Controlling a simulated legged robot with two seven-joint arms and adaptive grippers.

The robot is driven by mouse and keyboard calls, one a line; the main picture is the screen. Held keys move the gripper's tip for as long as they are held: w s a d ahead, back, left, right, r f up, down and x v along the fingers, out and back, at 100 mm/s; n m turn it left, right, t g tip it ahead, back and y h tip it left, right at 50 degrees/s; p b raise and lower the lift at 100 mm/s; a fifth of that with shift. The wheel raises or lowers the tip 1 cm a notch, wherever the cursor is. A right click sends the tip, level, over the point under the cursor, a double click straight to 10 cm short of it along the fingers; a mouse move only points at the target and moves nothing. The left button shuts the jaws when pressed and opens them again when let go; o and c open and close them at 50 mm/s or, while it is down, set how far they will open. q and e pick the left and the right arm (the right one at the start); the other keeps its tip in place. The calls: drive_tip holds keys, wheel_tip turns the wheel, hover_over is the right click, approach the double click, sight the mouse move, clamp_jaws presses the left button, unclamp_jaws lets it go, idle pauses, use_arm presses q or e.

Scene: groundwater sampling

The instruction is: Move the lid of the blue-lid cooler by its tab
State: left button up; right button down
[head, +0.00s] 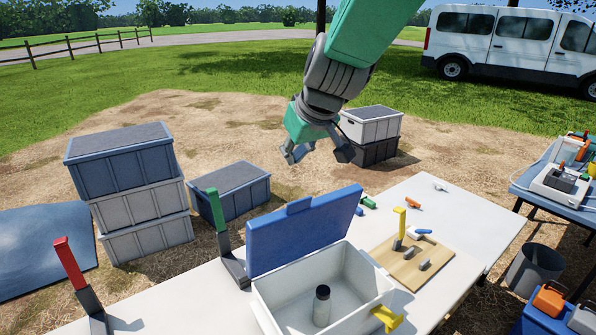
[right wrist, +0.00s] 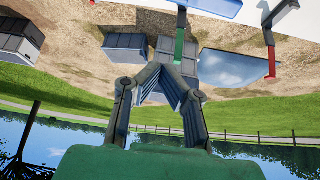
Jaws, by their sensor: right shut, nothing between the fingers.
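The white cooler (head: 271,318) stands on the white table with its blue lid (head: 305,234) raised, standing up along the far side. The lid's tab (head: 299,205) sticks up from its top edge. A dark-capped bottle (head: 321,307) stands inside the cooler. My right gripper (head: 316,154) is shut and empty, above and beyond the lid, apart from the tab. In the right wrist view its fingers (right wrist: 161,80) meet with nothing between them. A part of the blue lid (right wrist: 215,8) shows at that view's top edge. My left gripper is not in view.
A green-handled upright (head: 217,215) stands left of the lid; a red-handled one (head: 70,264) is farther left. A wooden board (head: 436,264) with small parts lies right of the cooler. Stacked crates (head: 138,205) stand on the ground beyond. The table's far right is mostly clear.

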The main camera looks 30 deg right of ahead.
drive_tip(key=shift+s+f, duration=0.1)
drive_tip(key=shift+f, duration=0.45)
drive_tip(key=x, duration=1)
drive_tip(key=s, duration=0.4)
drive_tip(key=shift+s+d+r, duration=0.25)
drive_tip(key=shift+s+r, duration=0.05)
drive_tip(key=shift+r, duration=0.05)
drive_tip(key=shift+w+f, duration=0.2)
drive_tip(key=shift+d, duration=0.1)
